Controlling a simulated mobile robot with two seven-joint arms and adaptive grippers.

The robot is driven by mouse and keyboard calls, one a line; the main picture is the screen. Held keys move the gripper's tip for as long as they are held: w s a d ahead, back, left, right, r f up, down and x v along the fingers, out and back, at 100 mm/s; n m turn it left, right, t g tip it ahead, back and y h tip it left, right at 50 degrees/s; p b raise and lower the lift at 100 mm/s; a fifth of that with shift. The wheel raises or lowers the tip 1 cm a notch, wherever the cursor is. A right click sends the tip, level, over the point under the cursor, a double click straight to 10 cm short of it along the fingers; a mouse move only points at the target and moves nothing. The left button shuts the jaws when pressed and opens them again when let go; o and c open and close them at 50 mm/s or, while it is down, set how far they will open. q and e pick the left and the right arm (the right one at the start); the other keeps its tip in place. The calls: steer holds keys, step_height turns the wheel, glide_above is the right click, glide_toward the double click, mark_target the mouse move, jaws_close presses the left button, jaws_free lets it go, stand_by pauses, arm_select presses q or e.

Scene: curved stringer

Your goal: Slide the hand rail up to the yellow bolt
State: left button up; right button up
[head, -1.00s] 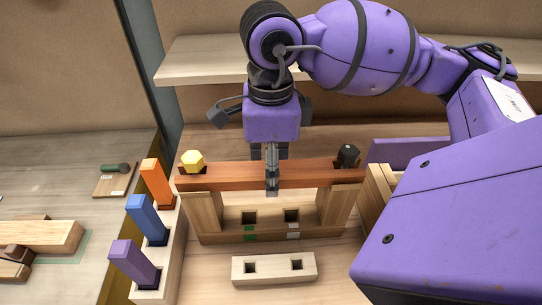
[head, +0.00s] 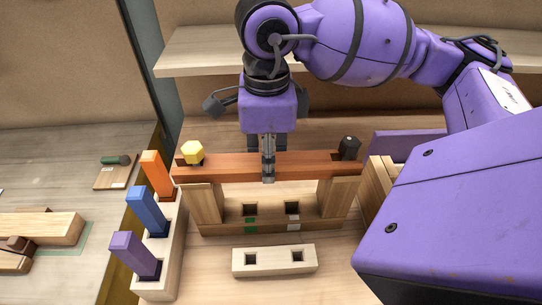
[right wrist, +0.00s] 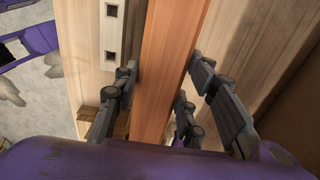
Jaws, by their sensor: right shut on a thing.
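The hand rail (head: 225,169) is a long reddish-brown bar lying across the top of a pale wooden frame (head: 333,199). It also fills the middle of the right wrist view (right wrist: 173,55). The yellow bolt (head: 192,152) has a hexagonal head and stands at the rail's left end, at its back edge; whether they touch I cannot tell. My right gripper (head: 268,176) comes down from behind and is shut on the rail near its middle. In the right wrist view its fingers (right wrist: 160,88) lie on both sides of the rail. My left gripper is out of view.
A black bolt (head: 349,148) stands near the rail's right end. A pale two-hole block (head: 274,268) lies in front of the frame. Orange (head: 155,172), blue (head: 147,208) and purple (head: 134,252) blocks stand in a holder on the left. A shelf (head: 200,55) runs behind.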

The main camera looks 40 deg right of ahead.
steer(key=shift+w+a, duration=0.25)
steer(key=shift+a, duration=0.15)
steer(key=o, duration=1.5)
steer(key=shift+o, duration=0.2)
step_height(320, 180, up, 12)
